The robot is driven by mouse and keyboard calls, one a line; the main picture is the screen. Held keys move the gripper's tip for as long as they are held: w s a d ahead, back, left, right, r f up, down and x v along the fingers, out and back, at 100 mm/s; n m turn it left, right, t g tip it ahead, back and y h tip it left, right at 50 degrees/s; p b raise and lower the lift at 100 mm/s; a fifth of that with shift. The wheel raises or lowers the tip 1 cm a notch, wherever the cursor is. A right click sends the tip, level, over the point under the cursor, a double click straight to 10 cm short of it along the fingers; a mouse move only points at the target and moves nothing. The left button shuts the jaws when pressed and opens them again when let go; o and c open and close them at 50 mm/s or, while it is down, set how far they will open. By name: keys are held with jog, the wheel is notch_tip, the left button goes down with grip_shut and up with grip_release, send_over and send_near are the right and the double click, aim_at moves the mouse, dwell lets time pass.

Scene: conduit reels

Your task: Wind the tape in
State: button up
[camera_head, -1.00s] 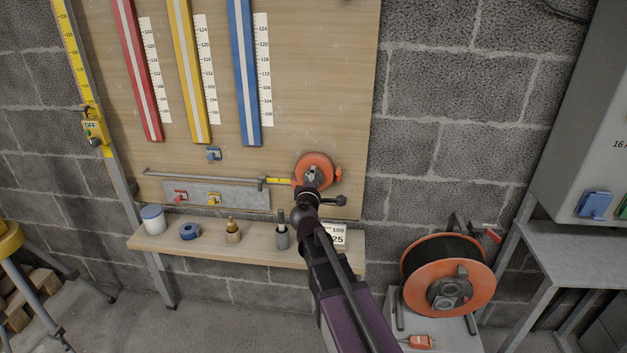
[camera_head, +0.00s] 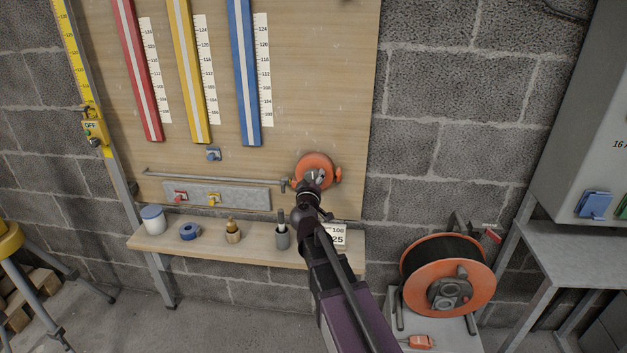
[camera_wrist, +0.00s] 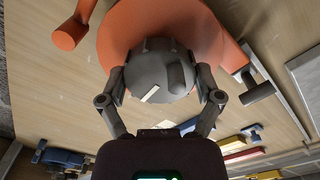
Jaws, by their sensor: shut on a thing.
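The orange tape reel (camera_head: 315,163) is mounted low on the wooden board, and fills the top of the wrist view (camera_wrist: 200,25). An orange peg (camera_wrist: 70,35) stands out at its side. My gripper (camera_head: 313,184) is at the reel's front. In the wrist view its fingers (camera_wrist: 160,88) are closed on both sides of the round grey hub knob (camera_wrist: 160,58). A small grey slider (camera_head: 284,185) sits at the right end of a thin grey rail (camera_head: 215,178), close to the reel. No yellow tape shows between them. My arm hides the reel's lower part.
A narrow shelf (camera_head: 205,242) below holds a jar (camera_head: 153,219), blue tape roll (camera_head: 189,231), brass piece (camera_head: 233,231) and grey cup (camera_head: 282,238). An orange cable reel (camera_head: 430,290) stands at the lower right.

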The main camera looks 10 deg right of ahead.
dwell(0.3)
jog(key=o, duration=0.9)
jog(key=v, duration=1.2)
jog(key=shift+d+m, duration=0.1)
jog(key=shift+m, duration=0.2)
